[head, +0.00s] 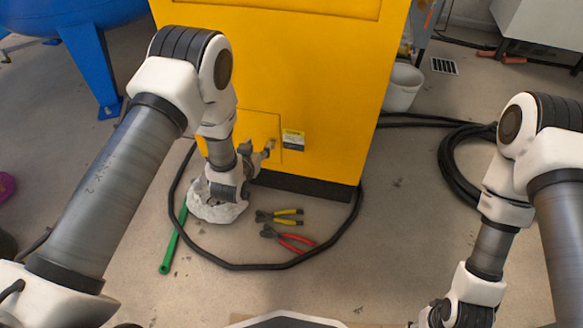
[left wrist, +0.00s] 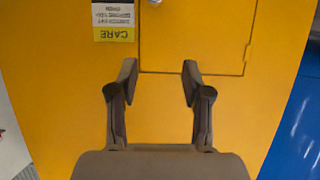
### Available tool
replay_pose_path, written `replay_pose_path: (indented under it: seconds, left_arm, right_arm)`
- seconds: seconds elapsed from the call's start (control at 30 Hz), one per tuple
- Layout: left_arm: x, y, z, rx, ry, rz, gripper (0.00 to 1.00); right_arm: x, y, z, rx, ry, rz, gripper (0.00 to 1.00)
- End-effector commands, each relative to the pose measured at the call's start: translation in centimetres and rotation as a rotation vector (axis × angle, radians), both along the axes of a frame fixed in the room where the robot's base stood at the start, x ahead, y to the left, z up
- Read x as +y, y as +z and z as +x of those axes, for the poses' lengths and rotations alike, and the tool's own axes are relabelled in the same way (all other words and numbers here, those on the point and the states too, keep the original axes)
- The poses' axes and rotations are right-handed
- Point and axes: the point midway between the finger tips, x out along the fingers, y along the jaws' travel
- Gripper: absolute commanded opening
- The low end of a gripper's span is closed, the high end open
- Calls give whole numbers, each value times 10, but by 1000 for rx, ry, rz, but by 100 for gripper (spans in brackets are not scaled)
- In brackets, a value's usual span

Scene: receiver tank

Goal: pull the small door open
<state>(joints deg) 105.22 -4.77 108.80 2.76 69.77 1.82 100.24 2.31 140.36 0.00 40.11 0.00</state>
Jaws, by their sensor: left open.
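The small door (head: 260,122) is a yellow panel low on the front of a yellow cabinet (head: 300,60). It looks shut and flush. In the left wrist view the door (left wrist: 200,40) shows upside down, with a small metal knob (left wrist: 154,2) at the top edge of the picture and a hinge at the right. My left gripper (head: 257,152) is open and empty in front of the door's lower part; its fingers (left wrist: 155,78) point at the cabinet, apart from the knob. My right gripper (head: 432,316) is at the bottom edge, partly cut off.
A CARE label (head: 293,139) is beside the door. A white crumpled bag (head: 217,210), yellow pliers (head: 280,215), red pliers (head: 293,241) and a green bar (head: 173,242) lie on the floor.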

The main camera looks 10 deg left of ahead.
Motion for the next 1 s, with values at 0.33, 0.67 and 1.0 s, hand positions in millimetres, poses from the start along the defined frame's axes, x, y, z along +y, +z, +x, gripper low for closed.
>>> replay_pose_path:
  seconds: [0.33,0.67,1.0]
  left_arm:
    - [-7,-67,13,-27,-15,4,49]
    - [-9,-91,66,-26,-14,4,49]
    - [-9,-92,80,-22,-14,5,49]
  right_arm:
    - [0,-80,0,-1,1,0,40]
    - [0,-111,1,-2,-3,0,40]
    - [0,-114,2,-4,-5,-1,40]
